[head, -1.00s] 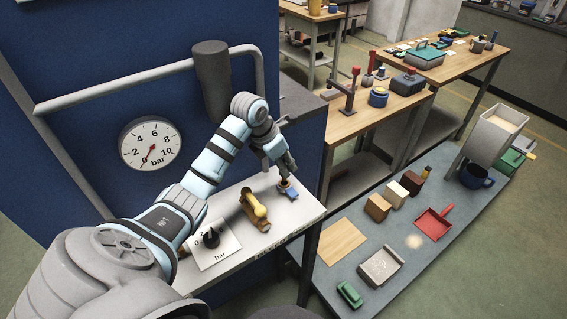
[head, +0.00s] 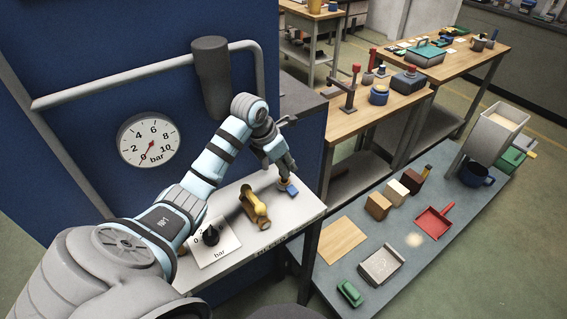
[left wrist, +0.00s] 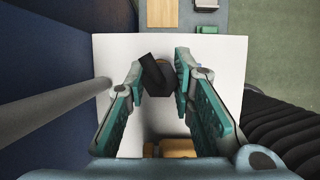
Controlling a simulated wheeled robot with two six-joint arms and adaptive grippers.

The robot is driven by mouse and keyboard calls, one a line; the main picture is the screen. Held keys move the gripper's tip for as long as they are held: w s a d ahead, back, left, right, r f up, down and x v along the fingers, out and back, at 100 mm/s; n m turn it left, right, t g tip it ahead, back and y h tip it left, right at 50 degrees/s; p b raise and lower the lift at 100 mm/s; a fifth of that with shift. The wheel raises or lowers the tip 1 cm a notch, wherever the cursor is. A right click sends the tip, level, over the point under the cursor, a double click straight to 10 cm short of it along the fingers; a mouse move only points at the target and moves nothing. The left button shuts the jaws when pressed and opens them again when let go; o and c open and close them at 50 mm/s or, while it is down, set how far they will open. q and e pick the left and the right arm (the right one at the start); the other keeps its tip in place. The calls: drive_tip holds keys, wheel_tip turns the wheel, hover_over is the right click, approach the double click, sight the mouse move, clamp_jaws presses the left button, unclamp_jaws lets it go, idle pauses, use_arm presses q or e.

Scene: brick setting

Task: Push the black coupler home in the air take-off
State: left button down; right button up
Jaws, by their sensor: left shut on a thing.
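My left gripper (head: 284,177) is over the far right part of a white bench top (head: 229,190). It points down beside a small blue piece (head: 292,190). In the left wrist view my left gripper (left wrist: 160,75) is shut on the black coupler (left wrist: 154,74), which looks angled between the fingertips. A tan, brass-like fitting (head: 284,184) shows under the fingertips and may be the air take-off. The fingers hide part of it, and I cannot tell how deep the coupler sits. My right gripper is not in view.
A black knob (head: 210,235) sits on a bar scale plate. The round gauge (head: 148,140) has its red needle near 0. A grey pipe (head: 120,82) runs along the blue wall.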

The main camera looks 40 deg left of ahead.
use_arm(q)
drive_tip(key=shift+f+b, duration=0.85)
drive_tip(key=shift+f, duration=0.35)
drive_tip(key=c, duration=1.3)
unclamp_jaws()
drive_tip(key=o, duration=0.4)
drive_tip(key=shift+r, duration=0.1)
wheel_tip(320, 180, up, 6)
drive_tip(key=p, duration=0.5)
